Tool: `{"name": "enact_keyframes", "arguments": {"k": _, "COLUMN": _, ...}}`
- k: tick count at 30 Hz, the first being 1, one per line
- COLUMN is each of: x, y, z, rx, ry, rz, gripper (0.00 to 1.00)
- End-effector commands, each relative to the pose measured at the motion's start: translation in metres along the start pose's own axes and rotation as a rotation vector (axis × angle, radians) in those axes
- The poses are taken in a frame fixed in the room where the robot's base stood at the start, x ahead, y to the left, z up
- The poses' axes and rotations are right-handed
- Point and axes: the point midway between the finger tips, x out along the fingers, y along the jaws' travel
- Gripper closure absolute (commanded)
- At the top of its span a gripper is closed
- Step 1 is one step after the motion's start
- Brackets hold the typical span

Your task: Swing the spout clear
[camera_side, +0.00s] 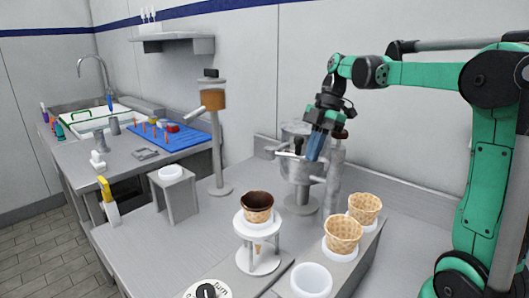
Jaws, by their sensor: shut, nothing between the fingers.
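My gripper (313,153) is shut and empty. It points down at the metal dispenser (301,168) near the back wall and overlaps its upper part in the picture. I cannot tell whether it touches it. A small black knob (298,146) shows just left of the fingers. The part of the dispenser behind the fingers is hidden. A second dispenser, a jar of brown contents (212,99) on a grey post, has a short spout (194,114) sticking out to the lower left. My gripper is well to the right of that spout.
A chocolate-rimmed cone (257,206) stands in a white ring stand (258,262). Two waffle cones (342,233) (364,208) stand in a grey holder (345,272) beside an empty white ring (311,280). A turn dial (206,291) is at the front. A grey stand (176,195) is at left.

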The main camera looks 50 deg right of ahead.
Motion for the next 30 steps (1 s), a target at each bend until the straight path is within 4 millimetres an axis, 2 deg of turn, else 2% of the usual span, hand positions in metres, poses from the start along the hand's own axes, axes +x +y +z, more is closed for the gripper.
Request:
{"name": "enact_keyframes", "arguments": {"k": 20, "x": -0.001, "y": 0.001, "z": 0.003, "rx": 0.006, "ry": -0.010, "rz": 0.005, "gripper": 1.00}}
{"name": "enact_keyframes", "arguments": {"k": 23, "x": -0.002, "y": -0.004, "z": -0.004, "rx": 0.005, "ry": -0.008, "rz": 0.004, "gripper": 1.00}}
{"name": "enact_keyframes", "arguments": {"k": 29, "x": -0.002, "y": -0.023, "z": -0.033, "rx": -0.002, "ry": -0.002, "rz": 0.000, "gripper": 1.00}}
{"name": "enact_keyframes", "arguments": {"k": 30, "x": -0.010, "y": -0.020, "z": -0.033, "rx": 0.001, "ry": -0.002, "rz": 0.001, "gripper": 1.00}}
